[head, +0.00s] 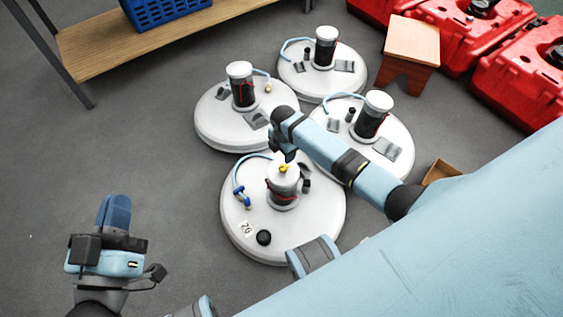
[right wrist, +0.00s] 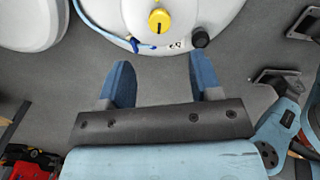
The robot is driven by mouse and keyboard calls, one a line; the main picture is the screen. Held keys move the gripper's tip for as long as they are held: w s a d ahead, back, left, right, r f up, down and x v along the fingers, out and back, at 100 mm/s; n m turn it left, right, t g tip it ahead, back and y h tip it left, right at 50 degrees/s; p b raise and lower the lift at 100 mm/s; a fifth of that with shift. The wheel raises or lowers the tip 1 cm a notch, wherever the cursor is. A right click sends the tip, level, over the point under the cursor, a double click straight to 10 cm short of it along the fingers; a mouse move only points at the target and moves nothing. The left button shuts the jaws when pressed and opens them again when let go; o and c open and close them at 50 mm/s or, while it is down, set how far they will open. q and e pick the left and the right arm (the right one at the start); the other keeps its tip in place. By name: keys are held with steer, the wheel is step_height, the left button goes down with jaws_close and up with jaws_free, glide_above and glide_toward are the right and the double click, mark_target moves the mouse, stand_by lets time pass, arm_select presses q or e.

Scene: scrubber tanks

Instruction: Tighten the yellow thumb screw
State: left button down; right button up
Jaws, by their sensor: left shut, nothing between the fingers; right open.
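The yellow thumb screw (head: 284,168) sits on top of the white-capped cylinder on the nearest round white tank (head: 322,222). In the right wrist view the yellow screw (right wrist: 159,20) is at the top centre, beyond the fingertips and roughly in line with the gap between them. My right gripper (right wrist: 162,62) is open and empty, apart from the screw. In the head view it is mostly hidden by its own arm, with its tips appearing just above the screw. My left gripper (head: 115,212) is shut and empty, at the lower left, well away from the tank.
The nearest tank carries a blue clip (head: 241,194) on a hose and a black knob (head: 263,237). Several similar tanks stand close behind. A wooden stool (head: 411,42) and red containers (head: 525,70) are at the upper right. Open floor lies left of the tanks.

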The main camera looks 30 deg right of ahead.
mark_target(283, 167)
step_height(283, 167, down, 10)
steer(key=b, duration=0.4)
steer(key=shift+r, duration=0.25)
arm_select(q)
step_height(283, 167, down, 7)
steer(key=g, duration=0.3)
steer(key=shift+d+m, duration=0.25)
steer(key=shift+m, duration=0.05)
arm_select(e)
steer(key=c, duration=0.9)
steer(key=shift+c, duration=0.2)
arm_select(q)
steer(key=shift+w+r, duration=0.1)
